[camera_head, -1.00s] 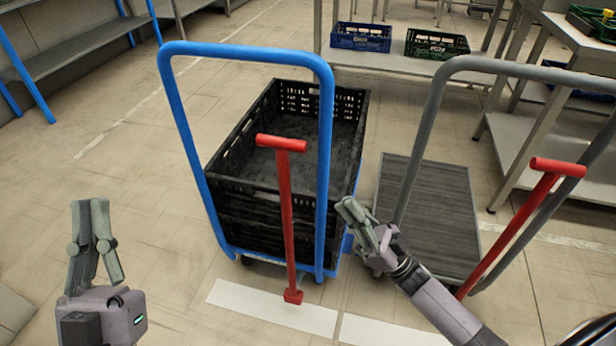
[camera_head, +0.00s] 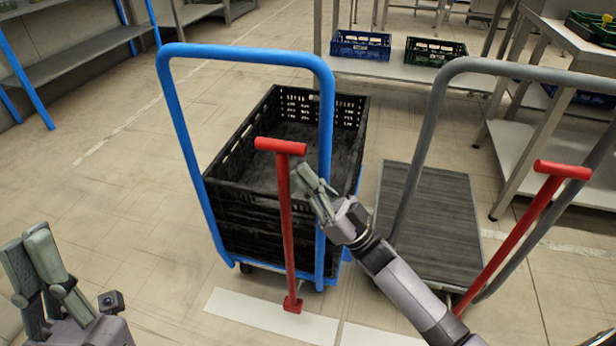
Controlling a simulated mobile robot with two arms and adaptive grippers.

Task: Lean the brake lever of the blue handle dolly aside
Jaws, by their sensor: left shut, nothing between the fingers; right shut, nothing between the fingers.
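The blue handle dolly (camera_head: 176,110) stands in the middle with black crates (camera_head: 262,205) stacked on it. Its red brake lever (camera_head: 287,222) stands nearly upright in front of the crates, with a red T-shaped grip (camera_head: 280,146) on top. My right gripper (camera_head: 306,176) is shut and empty, just right of the lever's upper part, below the grip. I cannot tell whether it touches the lever. My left gripper (camera_head: 35,250) is shut and empty at the lower left, well away from the dolly.
A grey handle dolly (camera_head: 435,215) with an empty deck stands to the right; its red lever (camera_head: 512,235) is tilted. A shelf at the back holds a blue crate (camera_head: 361,45) and a green crate (camera_head: 436,52). Floor left of the blue dolly is clear.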

